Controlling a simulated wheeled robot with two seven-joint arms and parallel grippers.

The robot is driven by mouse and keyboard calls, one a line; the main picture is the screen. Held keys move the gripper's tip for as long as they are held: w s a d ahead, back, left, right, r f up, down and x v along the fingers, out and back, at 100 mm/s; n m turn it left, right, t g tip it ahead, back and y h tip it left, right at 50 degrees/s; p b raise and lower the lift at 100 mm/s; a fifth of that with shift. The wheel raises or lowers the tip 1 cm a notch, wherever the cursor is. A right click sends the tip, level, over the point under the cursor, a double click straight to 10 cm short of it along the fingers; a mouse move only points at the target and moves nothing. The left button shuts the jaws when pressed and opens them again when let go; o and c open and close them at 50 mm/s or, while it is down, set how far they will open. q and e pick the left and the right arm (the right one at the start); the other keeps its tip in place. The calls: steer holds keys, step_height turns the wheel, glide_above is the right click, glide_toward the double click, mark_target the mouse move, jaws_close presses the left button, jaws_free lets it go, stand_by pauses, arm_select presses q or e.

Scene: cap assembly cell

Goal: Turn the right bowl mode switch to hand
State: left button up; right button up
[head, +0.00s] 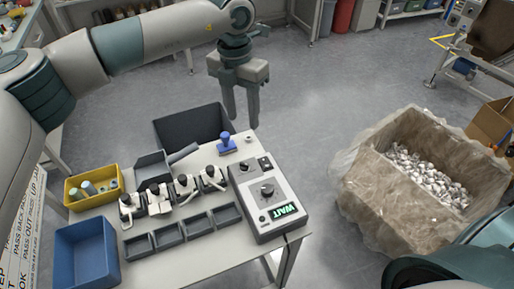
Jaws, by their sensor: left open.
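A grey control box (290,222) sits at the right end of the white table. It has a round dark knob (267,190) in the middle, a smaller dark knob (243,168) near its far left corner, and a lit green display (284,211) reading WAIT. No label is readable that tells which of these, if any, is the right bowl mode switch. My left gripper (241,118) points down beyond the table's far edge, apart from the box, with its two fingers apart and nothing between them. My right gripper is out of view.
A blue-handled stamp (226,142) stands near the table's far edge. Several small fixtures and dark trays (168,236) lie left of the box, with a yellow bin (76,205) and a blue bin (70,262). A lined carton (360,180) of white parts stands right, across open floor.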

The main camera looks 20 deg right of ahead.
mark_target(244, 164)
arm_select(q)
step_height(244, 164, down, 17)
steer(key=p, duration=0.6)
steer(key=shift+a, duration=0.15)
steer(key=shift+w+f, duration=0.1)
steer(key=shift+f, duration=0.7)
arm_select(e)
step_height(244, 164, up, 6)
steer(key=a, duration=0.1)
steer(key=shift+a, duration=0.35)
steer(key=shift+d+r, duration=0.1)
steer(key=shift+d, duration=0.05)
arm_select(q)
steer(key=c, duration=1.1)
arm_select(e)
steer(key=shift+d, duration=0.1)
